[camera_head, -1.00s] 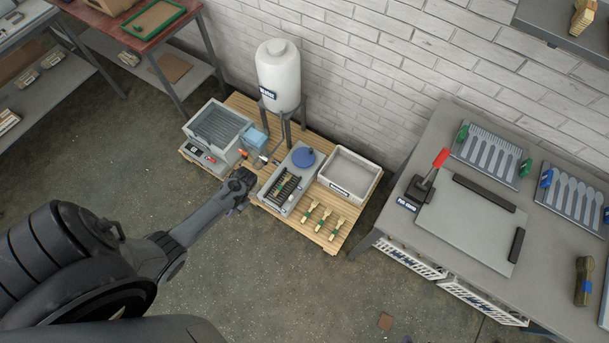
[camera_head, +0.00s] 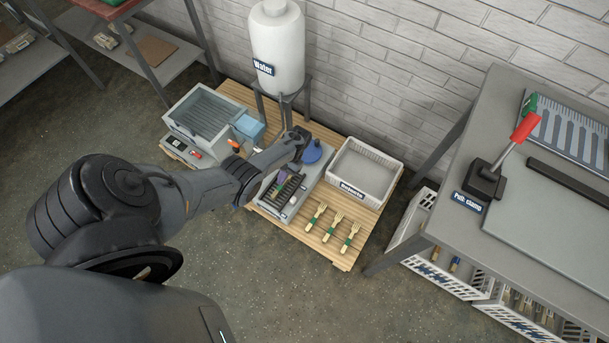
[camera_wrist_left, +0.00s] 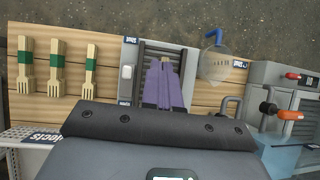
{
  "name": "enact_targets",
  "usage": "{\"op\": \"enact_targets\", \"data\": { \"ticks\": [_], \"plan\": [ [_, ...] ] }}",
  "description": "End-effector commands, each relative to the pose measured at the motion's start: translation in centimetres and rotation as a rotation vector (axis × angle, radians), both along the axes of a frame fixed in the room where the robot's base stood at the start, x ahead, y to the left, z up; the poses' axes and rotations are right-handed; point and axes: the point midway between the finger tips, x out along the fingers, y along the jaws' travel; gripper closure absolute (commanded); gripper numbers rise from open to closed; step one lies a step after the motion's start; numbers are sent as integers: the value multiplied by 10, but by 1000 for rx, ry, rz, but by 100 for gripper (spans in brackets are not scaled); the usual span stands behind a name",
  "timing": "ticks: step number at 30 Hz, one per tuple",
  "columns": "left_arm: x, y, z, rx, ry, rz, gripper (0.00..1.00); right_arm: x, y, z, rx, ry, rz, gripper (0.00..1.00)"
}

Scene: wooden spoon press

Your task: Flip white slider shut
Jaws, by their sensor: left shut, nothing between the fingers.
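The white slider (camera_wrist_left: 126,78) is a small pale piece on the grey slatted unit, left of the dark slats (camera_wrist_left: 165,58) in the left wrist view. A small white spot, likely the same slider, shows in the head view (camera_head: 293,200). I cannot tell whether it is open or shut. My left gripper (camera_wrist_left: 161,62) has purple fingers closed together and empty. They point at the slats, to one side of the slider and apart from it in the wrist picture. In the head view the left gripper (camera_head: 280,180) hangs over the same unit. My right gripper is not in view.
Wooden forks (camera_head: 335,221) lie on the pallet, with a white rejects bin (camera_head: 386,161) behind them. A blue round part (camera_head: 318,153) sits behind the slats. A water tank (camera_head: 277,45) stands behind. A grey box with an orange lever (camera_wrist_left: 291,115) is beside the unit.

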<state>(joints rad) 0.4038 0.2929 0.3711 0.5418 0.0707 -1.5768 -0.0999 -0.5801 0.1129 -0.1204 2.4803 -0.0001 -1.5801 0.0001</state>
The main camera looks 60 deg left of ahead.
Motion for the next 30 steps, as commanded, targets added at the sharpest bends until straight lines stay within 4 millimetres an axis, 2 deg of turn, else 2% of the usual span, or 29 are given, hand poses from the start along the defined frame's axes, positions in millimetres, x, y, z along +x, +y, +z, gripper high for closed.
{"op": "enact_targets", "data": {
  "ticks": [1, 3, 9, 12, 19, 30],
  "plan": [
    [14, 1, -22, -5, -20, 9, 100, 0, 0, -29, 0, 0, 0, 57],
    [32, 3, -29, -9, -47, 17, 100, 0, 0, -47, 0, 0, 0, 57],
    [79, 9, -39, -7, -127, 30, 100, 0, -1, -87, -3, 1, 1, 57],
    [96, 11, -41, -5, -155, 32, 100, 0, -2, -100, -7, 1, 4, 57],
    [116, 12, -40, -5, -190, 32, 100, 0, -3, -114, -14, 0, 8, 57],
    [119, 11, -38, -4, -195, 32, 100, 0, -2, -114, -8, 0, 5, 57]
  ]
}}
